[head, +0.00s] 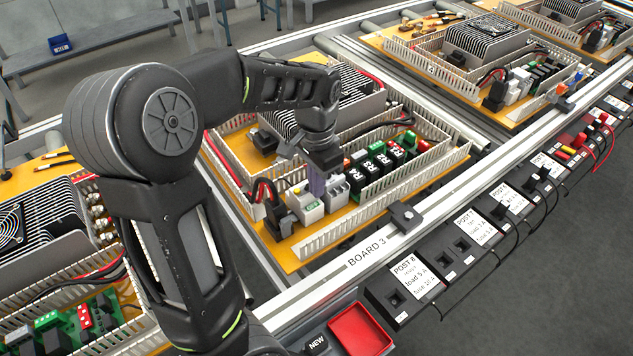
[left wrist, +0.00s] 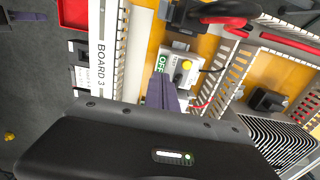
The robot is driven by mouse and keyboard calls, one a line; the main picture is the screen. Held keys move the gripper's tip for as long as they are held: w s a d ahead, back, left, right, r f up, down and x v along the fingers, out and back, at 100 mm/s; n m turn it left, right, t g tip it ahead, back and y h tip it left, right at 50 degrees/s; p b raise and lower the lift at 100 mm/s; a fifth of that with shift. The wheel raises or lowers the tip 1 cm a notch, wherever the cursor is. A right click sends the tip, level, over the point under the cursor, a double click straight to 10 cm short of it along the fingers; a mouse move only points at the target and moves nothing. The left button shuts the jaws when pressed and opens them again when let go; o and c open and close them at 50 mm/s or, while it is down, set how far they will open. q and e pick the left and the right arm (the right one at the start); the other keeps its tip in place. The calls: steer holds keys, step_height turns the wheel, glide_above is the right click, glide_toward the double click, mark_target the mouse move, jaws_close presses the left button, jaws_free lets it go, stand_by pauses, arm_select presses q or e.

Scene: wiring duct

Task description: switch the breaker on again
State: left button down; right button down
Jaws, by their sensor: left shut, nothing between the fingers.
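The breaker is a white module (left wrist: 175,56) in the left wrist view, with a green OFF label and a yellow button on its face. In the head view, two white modules (head: 307,207) (head: 336,194) stand side by side at the front left of the board 3 panel; the left one shows some green. My left gripper (head: 317,184) is above these modules, pointing down, shut and empty. In the left wrist view its purple-grey fingers (left wrist: 160,92) end right beside the breaker's face; I cannot tell whether they touch it. My right gripper is not in view.
Black relays (head: 372,165) stand right of the modules. Slotted duct walls (head: 375,208) enclose the parts. A black block (head: 280,220) with red and black cables is on the left. A red tray (head: 360,330) and labelled posts (head: 408,280) line the front rail.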

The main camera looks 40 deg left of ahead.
arm_select(q)
steer(key=shift+a, duration=0.1)
stand_by(0.6)
steer(key=shift+w+a, duration=0.2)
steer(key=shift+a, duration=0.65)
steer(key=shift+d, duration=0.3)
step_height(320, 180, up, 7)
steer(key=p, duration=0.6)
